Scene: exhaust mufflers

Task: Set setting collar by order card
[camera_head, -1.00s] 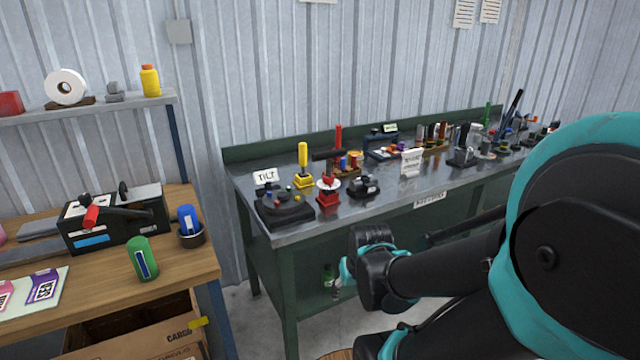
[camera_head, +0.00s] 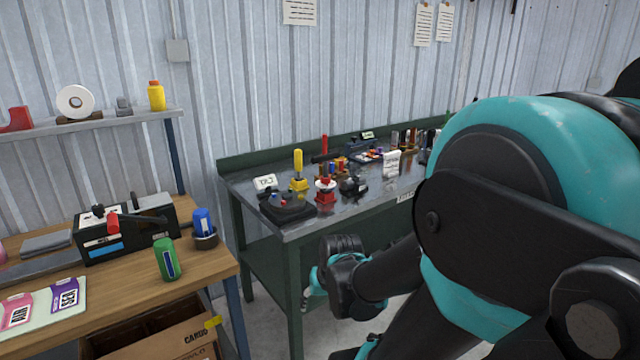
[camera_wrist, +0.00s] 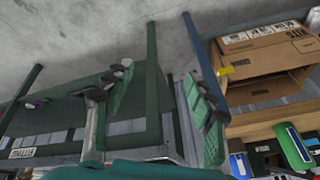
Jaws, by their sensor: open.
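My gripper (camera_wrist: 158,98) shows in the wrist view with its two green ribbed fingers apart and nothing between them. In the head view my arm covers the right side, and I cannot make out the fingers there. A white standing card (camera_head: 391,163) is on the dark green metal bench (camera_head: 293,231); its print is too small to read, so I cannot tell if it is the order card. I cannot pick out the setting collar. A black turntable-like fixture (camera_head: 288,206) stands at the bench's near left corner by a small lettered sign (camera_head: 265,182).
A yellow-handled tool (camera_head: 298,170) and a red-based fixture (camera_head: 325,190) stand on the metal bench. The wooden bench (camera_head: 205,266) at left holds a green cylinder (camera_head: 167,260) and a blue one (camera_head: 203,222). An open cardboard box (camera_head: 165,338) is below it.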

